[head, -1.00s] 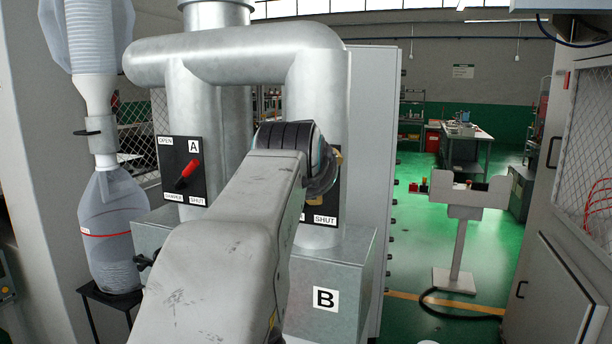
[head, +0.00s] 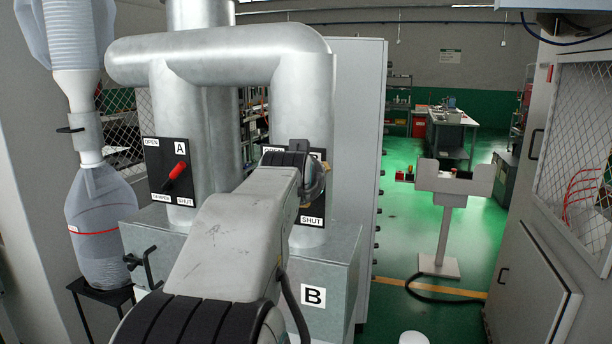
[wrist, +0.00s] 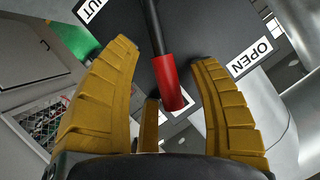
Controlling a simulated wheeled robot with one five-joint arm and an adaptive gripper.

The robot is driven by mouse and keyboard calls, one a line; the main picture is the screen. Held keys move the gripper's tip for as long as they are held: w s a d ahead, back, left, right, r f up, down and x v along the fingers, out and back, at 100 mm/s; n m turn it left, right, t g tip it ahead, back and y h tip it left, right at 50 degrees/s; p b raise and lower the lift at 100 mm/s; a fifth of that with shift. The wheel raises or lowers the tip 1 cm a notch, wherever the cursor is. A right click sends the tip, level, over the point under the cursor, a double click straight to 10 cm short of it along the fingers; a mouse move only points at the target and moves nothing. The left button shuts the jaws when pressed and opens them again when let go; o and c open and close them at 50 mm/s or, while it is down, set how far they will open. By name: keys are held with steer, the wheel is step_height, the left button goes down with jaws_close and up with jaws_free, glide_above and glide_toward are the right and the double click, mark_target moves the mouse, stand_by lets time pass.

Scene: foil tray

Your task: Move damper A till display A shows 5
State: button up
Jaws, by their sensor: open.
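Damper A's lever (head: 176,174), with a red grip and dark shank, sits on the left black panel (head: 157,158) marked A, OPEN and SHUT. It slants up and to the right. My gripper (head: 316,185) is in front of the right-hand black panel (head: 311,222), mostly hidden by my arm. In the wrist view my yellow-fingered gripper (wrist: 167,60) is open. A red-gripped lever (wrist: 168,84) lies between the fingers, with OPEN and part of SHUT on the panel behind; its letter is out of sight. I cannot tell whether the fingers touch it. No display A is seen.
Thick metal ducts (head: 215,55) rise behind the panels. A metal box marked B (head: 334,270) stands below right, and a crank handle (head: 143,263) sticks out at left. A bagged collector (head: 100,225) stands far left. Green floor to the right is largely open around a grey stand (head: 443,225).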

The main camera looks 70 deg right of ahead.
steer(key=shift+d, duration=0.15)
jaws_close()
stand_by(0.6)
